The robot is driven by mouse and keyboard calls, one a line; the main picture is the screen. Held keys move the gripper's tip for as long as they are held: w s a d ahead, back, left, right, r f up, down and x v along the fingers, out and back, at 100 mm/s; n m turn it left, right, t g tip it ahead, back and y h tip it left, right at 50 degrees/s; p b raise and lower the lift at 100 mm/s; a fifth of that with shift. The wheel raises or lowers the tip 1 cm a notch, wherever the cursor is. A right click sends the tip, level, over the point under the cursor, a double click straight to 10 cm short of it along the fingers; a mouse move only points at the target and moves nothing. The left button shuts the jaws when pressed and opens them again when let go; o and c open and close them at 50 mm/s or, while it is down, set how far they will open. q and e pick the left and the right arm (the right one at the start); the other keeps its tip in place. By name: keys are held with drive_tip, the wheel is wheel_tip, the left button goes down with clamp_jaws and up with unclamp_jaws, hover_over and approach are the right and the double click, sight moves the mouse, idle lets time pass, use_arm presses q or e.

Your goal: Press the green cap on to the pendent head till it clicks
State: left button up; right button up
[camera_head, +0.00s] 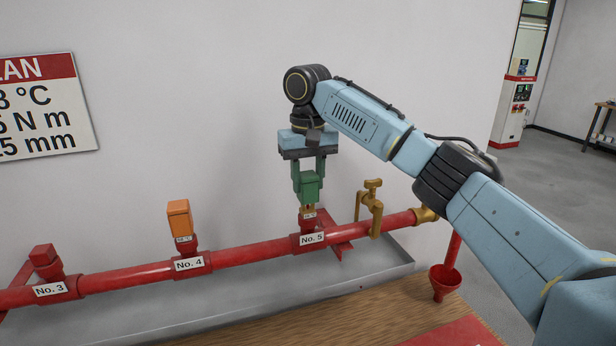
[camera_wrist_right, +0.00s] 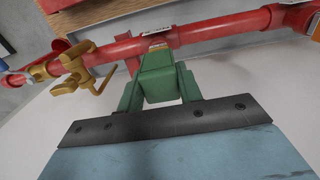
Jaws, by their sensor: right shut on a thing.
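The green cap (camera_head: 308,186) is over the head at the No. 5 outlet on the red pipe (camera_head: 262,246). It also shows in the right wrist view (camera_wrist_right: 157,78). My right gripper (camera_head: 309,182) comes down from above and is shut on the cap, one finger on each side. A little brass and a small label (camera_head: 309,215) show just under the cap. The cap hides most of the head, so I cannot tell whether it is fully seated. My left gripper is not in view.
An orange cap (camera_head: 179,218) stands at No. 4 and a red fitting (camera_head: 43,258) at No. 3. A brass valve (camera_head: 371,200) is right of No. 5. A grey tray (camera_head: 375,272) lies below the pipe, and a red funnel (camera_head: 443,280) is at right. The wall is close behind.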

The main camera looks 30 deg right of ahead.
drive_tip(key=shift+f, duration=1.2)
drive_tip(key=o, duration=1.1)
drive_tip(key=shift+r, duration=0.1)
drive_tip(key=shift+r, duration=3.95)
